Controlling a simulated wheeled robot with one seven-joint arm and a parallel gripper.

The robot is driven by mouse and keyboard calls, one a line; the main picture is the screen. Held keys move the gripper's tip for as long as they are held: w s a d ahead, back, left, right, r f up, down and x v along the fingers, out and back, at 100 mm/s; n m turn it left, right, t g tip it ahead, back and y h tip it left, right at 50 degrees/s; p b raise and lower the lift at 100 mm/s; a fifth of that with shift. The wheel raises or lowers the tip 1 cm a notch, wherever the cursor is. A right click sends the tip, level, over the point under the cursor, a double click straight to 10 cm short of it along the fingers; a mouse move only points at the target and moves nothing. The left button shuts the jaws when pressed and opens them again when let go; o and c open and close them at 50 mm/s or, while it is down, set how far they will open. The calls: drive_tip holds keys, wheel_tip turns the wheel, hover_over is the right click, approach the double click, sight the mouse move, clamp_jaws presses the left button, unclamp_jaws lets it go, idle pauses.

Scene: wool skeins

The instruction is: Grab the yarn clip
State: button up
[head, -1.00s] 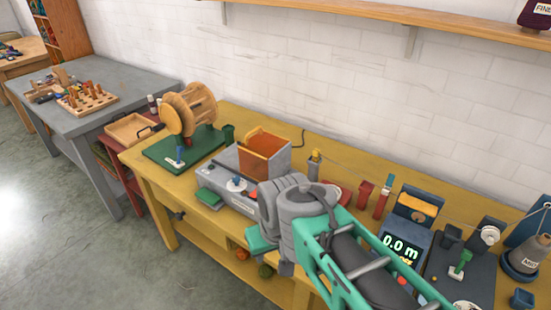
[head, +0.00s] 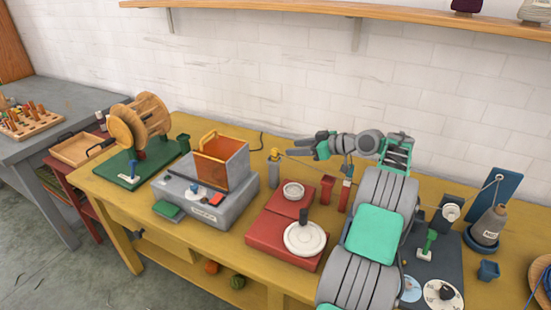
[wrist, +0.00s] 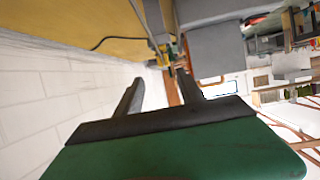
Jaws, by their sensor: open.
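The yarn clip appears to be the small yellow piece (head: 274,154) on top of a short grey post at the back of the yellow table. A thin strand of yarn runs from it to the right. My gripper (head: 291,146) is open and empty, level above the table, its fingers pointing left toward the clip and a short way right of it. In the wrist view the gripper's two fingers (wrist: 160,76) stand apart, and a small yellow piece (wrist: 164,60), likely the clip, shows beyond and between them. Its details are too small to tell.
A grey machine with an orange hopper (head: 222,160) stands left of the post. Red posts (head: 327,189) stand under my arm. A grey yarn cone (head: 489,226) is at right. The white wall (head: 250,70) is close behind.

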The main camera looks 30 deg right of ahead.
sight(278, 150)
drive_tip(key=x, duration=0.4)
drive_tip(key=p+x, duration=0.1)
drive_tip(key=x, duration=0.2)
drive_tip(key=shift+w+a+f, duration=0.1)
drive_tip(key=shift+a+f, duration=0.15)
drive_tip(key=shift+a, duration=0.25)
clamp_jaws()
